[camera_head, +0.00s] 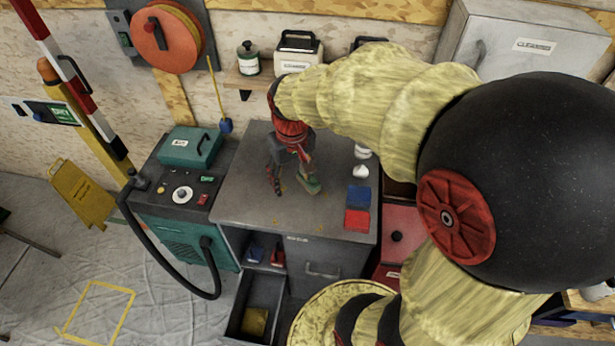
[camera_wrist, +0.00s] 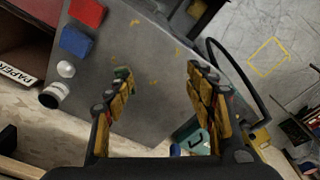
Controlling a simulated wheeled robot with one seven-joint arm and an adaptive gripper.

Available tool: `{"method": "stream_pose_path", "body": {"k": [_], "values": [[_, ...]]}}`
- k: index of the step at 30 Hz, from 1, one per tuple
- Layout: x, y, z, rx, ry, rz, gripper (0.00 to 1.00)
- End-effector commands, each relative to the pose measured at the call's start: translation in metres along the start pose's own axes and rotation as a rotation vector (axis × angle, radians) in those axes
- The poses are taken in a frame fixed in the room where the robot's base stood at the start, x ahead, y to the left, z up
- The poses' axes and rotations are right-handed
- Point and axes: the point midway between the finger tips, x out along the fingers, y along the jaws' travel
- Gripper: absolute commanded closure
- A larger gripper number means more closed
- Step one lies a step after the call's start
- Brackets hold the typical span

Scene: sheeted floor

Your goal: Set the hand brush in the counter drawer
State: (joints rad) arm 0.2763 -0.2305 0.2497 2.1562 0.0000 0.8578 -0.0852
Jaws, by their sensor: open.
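A small green item, apparently the hand brush (camera_head: 312,187), lies on the grey counter top (camera_head: 252,200). My gripper (camera_head: 290,184) is open and empty, pointing down above the counter; one finger is in front of the brush and hides part of it. In the wrist view the brush (camera_wrist: 123,72) shows as a green patch just beyond the left fingertip of my gripper (camera_wrist: 157,80), not centred between the fingers. I cannot tell whether the finger touches it. The counter drawer (camera_head: 271,292) is pulled out below the counter's front left, with a yellowish item (camera_head: 255,321) inside.
Blue (camera_head: 359,195) and red (camera_head: 357,220) blocks sit at the counter's right front. White containers (camera_head: 361,171) stand behind them. A shelf opening above the drawer holds a blue item (camera_head: 256,253) and a red item (camera_head: 278,257). A teal machine (camera_head: 172,232) with a hose stands left.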

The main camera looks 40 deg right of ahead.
Motion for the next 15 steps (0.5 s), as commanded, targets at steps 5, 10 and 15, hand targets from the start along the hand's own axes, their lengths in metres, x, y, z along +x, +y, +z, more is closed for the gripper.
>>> {"method": "stream_pose_path", "body": {"k": [5,10,15], "values": [[0.037,0.031,-0.033,0.017,-0.075,-0.004,0.45],[0.081,0.061,-0.061,0.011,-0.125,-0.012,0.45],[0.124,0.091,-0.089,-0.025,-0.145,-0.02,0.45]]}}
